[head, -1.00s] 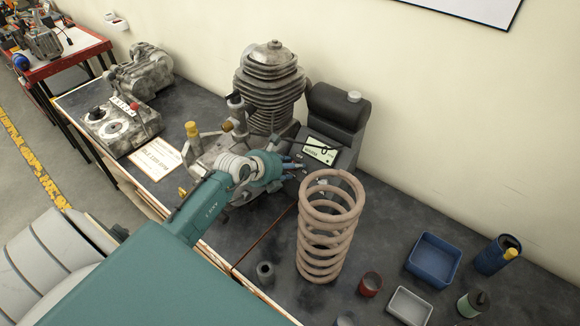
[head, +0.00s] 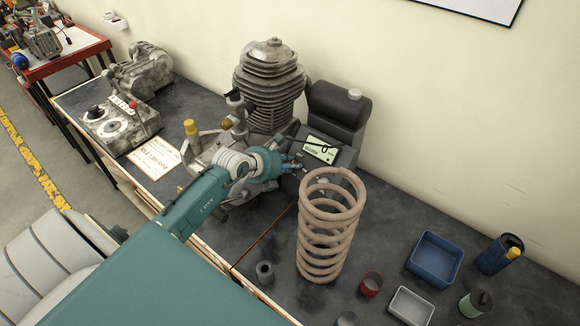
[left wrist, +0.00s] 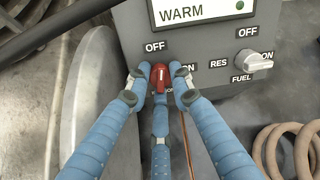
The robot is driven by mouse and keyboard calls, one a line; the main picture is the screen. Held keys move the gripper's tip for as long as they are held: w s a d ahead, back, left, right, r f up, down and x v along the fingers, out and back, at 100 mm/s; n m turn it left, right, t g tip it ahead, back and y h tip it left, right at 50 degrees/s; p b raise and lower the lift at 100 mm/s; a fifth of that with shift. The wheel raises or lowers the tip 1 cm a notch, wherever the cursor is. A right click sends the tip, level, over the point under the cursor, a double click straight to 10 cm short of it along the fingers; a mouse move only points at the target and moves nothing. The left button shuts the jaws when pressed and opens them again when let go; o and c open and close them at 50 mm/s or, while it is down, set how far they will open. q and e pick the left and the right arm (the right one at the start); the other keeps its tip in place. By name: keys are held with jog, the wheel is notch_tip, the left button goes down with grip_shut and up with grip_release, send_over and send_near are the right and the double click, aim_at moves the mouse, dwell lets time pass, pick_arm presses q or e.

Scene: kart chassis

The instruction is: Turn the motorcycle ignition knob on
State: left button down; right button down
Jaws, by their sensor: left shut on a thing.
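The red ignition knob (left wrist: 161,76) shows in the left wrist view on the front of a grey control box (left wrist: 215,50). Its white line points roughly upward. An OFF label is at its upper left and an ON label is partly hidden at its right. My left gripper (left wrist: 160,80) is shut on the knob, with blue fingers on both sides and a third below. In the head view my left gripper (head: 294,164) reaches the box beneath its screen (head: 320,149); the knob is hidden there. My right gripper is not in view.
A silver fuel knob (left wrist: 252,62) is right of the red knob. A large coil spring (head: 328,225) stands close to the gripper. A finned engine (head: 270,90) is behind the arm. A blue tray (head: 433,262) and small containers stand at the right.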

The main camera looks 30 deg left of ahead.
pick_arm(q)
jog(key=m+b, duration=0.1)
jog(key=m, duration=0.1)
jog(key=f+m+b, duration=0.1)
jog(key=m+b, duration=0.1)
jog(key=shift+s+m, duration=0.2)
jog(key=shift+m, duration=0.2)
jog(key=m+b, duration=0.8)
jog(key=b, duration=0.2)
jog(key=shift+a+m+g+b, duration=0.1)
jog(key=shift+m+g+b, duration=0.2)
jog(key=shift+g+b, duration=0.1)
jog(key=shift+w+r+m+b, duration=0.1)
jog(key=shift+r+m+b, duration=0.1)
jog(key=shift+m+b, duration=1.05)
jog(key=c, duration=1.5)
grip_release()
jog(key=shift+r, duration=0.1)
jog(key=shift+a+r, duration=0.1)
jog(key=shift+r, duration=0.15)
